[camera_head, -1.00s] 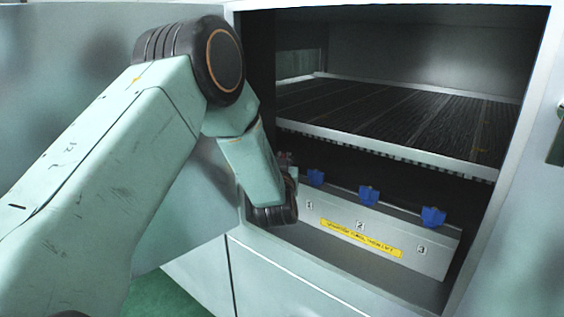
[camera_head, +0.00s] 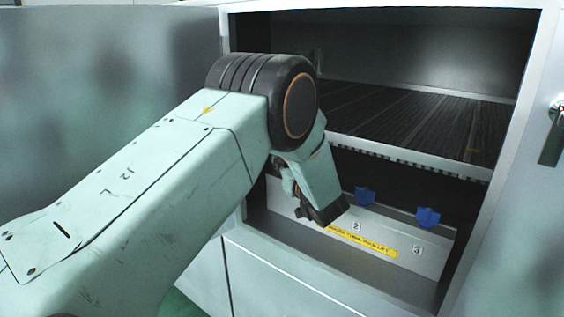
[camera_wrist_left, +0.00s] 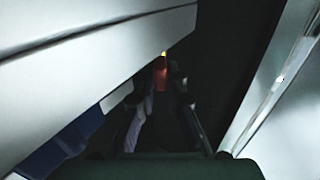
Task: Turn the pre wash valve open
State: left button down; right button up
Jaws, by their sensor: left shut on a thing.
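My left gripper (camera_head: 289,186) is inside the open cabinet, partly hidden behind my own wrist. In the left wrist view its two dark fingers (camera_wrist_left: 163,88) are shut on a small red-orange thing (camera_wrist_left: 161,72); its shape is too dark to make out. Blue valve handles stand on the panel edge: handle 2 (camera_head: 365,196) and handle 3 (camera_head: 428,217). Handle 1 is hidden behind my left wrist in the head view. A blue part (camera_wrist_left: 70,145) shows at the lower left of the wrist view. I cannot tell which is the pre wash valve. My right gripper is not in view.
The pale panel (camera_head: 432,262) carries numbers and a yellow label (camera_head: 368,245). A ribbed shelf (camera_head: 420,125) lies above the valves. The cabinet's right frame (camera_head: 497,150) and a door handle (camera_head: 553,135) stand to the right.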

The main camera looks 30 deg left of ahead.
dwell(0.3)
pick_arm(q)
jog(key=c, duration=1.4)
grip_release()
jog(key=shift+f, duration=0.1)
jog(key=v, duration=1.2)
